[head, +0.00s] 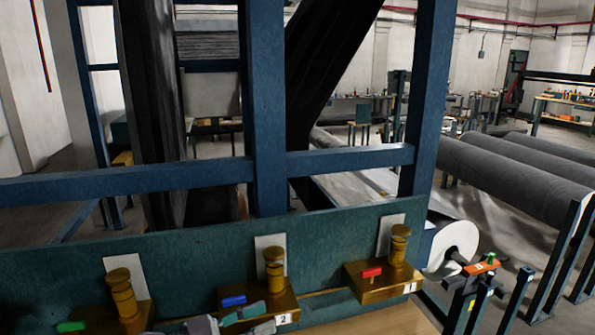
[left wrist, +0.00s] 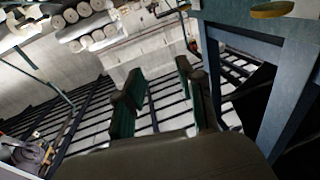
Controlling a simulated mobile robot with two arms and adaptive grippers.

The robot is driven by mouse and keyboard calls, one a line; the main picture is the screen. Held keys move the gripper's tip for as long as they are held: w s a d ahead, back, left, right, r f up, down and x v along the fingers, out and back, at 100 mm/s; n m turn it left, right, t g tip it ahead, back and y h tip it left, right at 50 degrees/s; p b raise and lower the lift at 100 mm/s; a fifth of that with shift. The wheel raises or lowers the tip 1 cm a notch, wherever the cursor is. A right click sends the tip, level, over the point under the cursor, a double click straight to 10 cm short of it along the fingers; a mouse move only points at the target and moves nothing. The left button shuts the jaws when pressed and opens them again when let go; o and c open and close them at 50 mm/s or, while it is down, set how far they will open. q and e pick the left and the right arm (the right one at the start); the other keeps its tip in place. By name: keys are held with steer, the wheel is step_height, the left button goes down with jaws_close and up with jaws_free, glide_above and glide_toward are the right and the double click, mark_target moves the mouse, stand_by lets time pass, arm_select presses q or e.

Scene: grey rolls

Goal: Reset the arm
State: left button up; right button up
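My left gripper (head: 268,317) is at the bottom of the head view, low in front of the middle brass unit (head: 275,265). Its two green fingers point right with a gap between them. In the left wrist view the fingers (left wrist: 158,98) stand apart, with only dark bars and pale floor showing between them. It is open and holds nothing. My right gripper is not in view.
A white roll (head: 455,243) and grey rolls (head: 510,180) lie at right.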

arm_select(q)
steer(key=s+f+n+t+y, duration=0.5)
steer(key=f+n+y, duration=0.3)
steer(key=f+y, duration=0.15)
steer(key=s+a+f+n+g+y, duration=0.1)
steer(key=s+a+f+g+y, duration=0.35)
steer(key=s, duration=0.65)
steer(key=s+a+f+n+g+y, duration=0.2)
steer(key=s+a+f+g, duration=0.3)
steer(key=s+a+f, duration=0.4)
steer(key=s+f+g+b, duration=0.1)
steer(key=s+f, duration=0.1)
steer(key=f, duration=1.2)
steer(key=s+f+g+b, duration=0.1)
steer(key=s+f+b, duration=0.1)
steer(key=f, duration=1.2)
steer(key=s+a+f+b, duration=0.1)
steer(key=s+a+f, duration=0.1)
steer(key=s+f, duration=1.4)
steer(key=shift+a+f+m+g+y+b, duration=0.3)
steer(key=shift+f+g+b, duration=0.15)
steer(key=shift+f, duration=0.5)
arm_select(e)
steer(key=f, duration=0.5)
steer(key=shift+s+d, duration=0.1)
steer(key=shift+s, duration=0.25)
